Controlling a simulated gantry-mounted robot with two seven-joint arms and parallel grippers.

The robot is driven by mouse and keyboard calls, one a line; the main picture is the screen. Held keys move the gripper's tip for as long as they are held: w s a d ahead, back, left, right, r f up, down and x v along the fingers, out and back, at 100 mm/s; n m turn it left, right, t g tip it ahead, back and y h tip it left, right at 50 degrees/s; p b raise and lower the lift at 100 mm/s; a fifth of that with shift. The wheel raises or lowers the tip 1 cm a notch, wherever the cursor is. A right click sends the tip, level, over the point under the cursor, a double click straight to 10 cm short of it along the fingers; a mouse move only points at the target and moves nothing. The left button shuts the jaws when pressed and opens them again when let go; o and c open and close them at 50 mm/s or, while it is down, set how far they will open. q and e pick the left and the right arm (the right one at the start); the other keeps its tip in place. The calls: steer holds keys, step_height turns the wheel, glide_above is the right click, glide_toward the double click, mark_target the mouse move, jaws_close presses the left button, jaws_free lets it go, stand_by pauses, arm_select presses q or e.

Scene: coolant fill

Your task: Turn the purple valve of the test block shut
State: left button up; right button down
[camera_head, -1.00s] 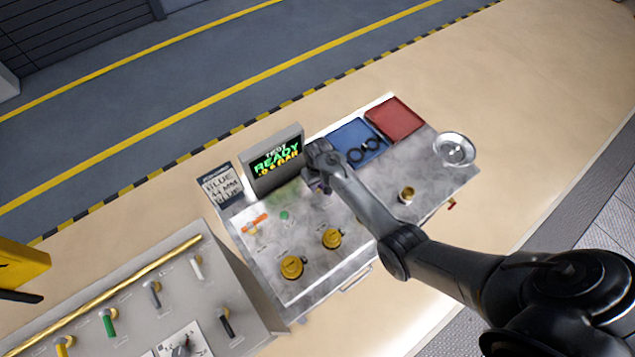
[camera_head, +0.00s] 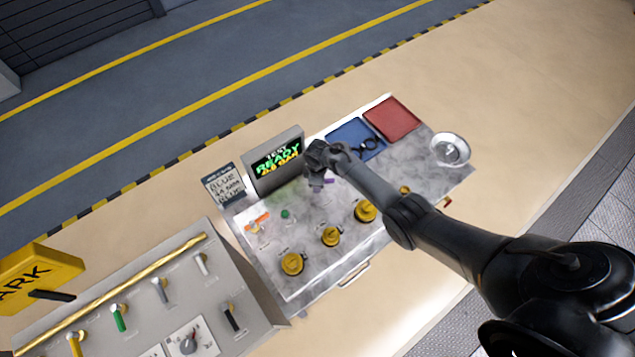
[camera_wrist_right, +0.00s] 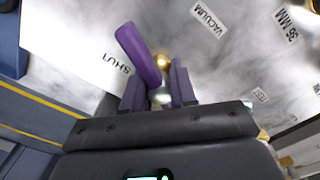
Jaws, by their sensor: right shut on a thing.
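The purple valve handle (camera_wrist_right: 138,52) is a long rounded lever in the right wrist view, slanting across the pale board. Its lower end runs in between the two fingers of my right gripper (camera_wrist_right: 157,88), which is shut on it. The handle's free end points toward the upper left, beside the printed word SHUT (camera_wrist_right: 117,63). In the head view, my right gripper (camera_head: 317,181) is at the board's upper part, just right of the display, with a bit of purple (camera_head: 328,181) showing beside it. My left gripper is not in view.
The display (camera_head: 273,162) stands at the board's back edge, close to my gripper. Several yellow fittings (camera_head: 331,237) and an orange lever (camera_head: 256,221) sit on the board. Blue (camera_head: 343,132) and red (camera_head: 392,119) trays and a round metal bowl (camera_head: 452,149) lie right.

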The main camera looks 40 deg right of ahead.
steer(key=n, duration=0.3)
steer(key=shift+d, duration=0.1)
steer(key=shift+n, duration=1.1)
steer(key=c, duration=0.9)
jaws_free()
steer(key=shift+w, duration=0.1)
